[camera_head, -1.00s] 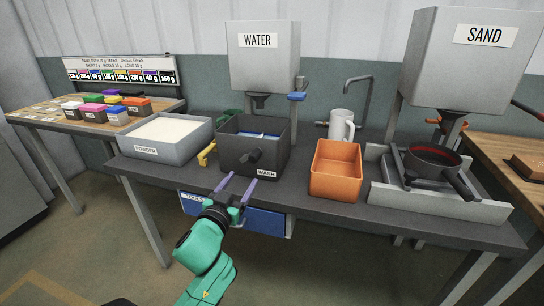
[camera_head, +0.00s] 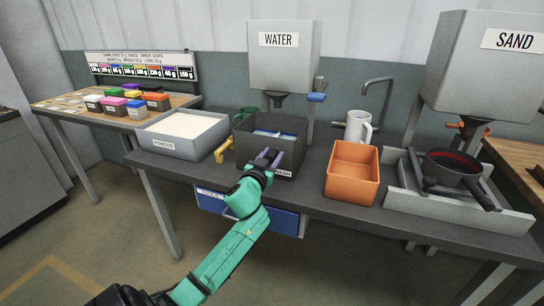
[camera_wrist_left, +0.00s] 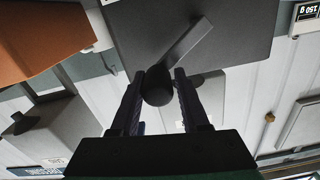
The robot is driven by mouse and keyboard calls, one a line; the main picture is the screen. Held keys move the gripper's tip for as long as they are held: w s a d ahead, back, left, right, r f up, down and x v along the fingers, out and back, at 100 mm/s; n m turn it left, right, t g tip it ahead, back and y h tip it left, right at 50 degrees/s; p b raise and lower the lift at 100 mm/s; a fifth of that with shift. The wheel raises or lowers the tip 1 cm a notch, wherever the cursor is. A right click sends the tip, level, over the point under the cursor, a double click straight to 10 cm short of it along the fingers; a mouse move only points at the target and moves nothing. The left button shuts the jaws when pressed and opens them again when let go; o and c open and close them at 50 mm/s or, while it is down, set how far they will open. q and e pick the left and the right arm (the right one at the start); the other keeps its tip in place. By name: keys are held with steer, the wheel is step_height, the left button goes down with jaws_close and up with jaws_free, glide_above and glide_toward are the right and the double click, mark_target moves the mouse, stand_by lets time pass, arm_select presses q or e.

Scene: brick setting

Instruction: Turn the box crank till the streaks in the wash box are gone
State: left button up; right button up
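The dark wash box (camera_head: 297,134) stands on the bench below the water tank, with something blue and pale inside. I cannot make out streaks at this size. My left gripper (camera_head: 268,158) is at the front of the box and hides the crank in the head view. In the left wrist view the crank's round black handle (camera_wrist_left: 157,87) sits between the two purple fingers, which are close against its sides. The crank's grey arm (camera_wrist_left: 190,41) runs from the handle across the box wall. My right gripper is not in view.
A powder tray (camera_head: 163,141) with a yellow handle (camera_head: 221,150) beside it stands left of the box. An orange bin (camera_head: 351,187), a white mug (camera_head: 357,127) and a dark pan (camera_head: 446,168) are to the right. A blue drawer (camera_head: 270,218) is below.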

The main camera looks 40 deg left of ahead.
arm_select(q)
jaws_close()
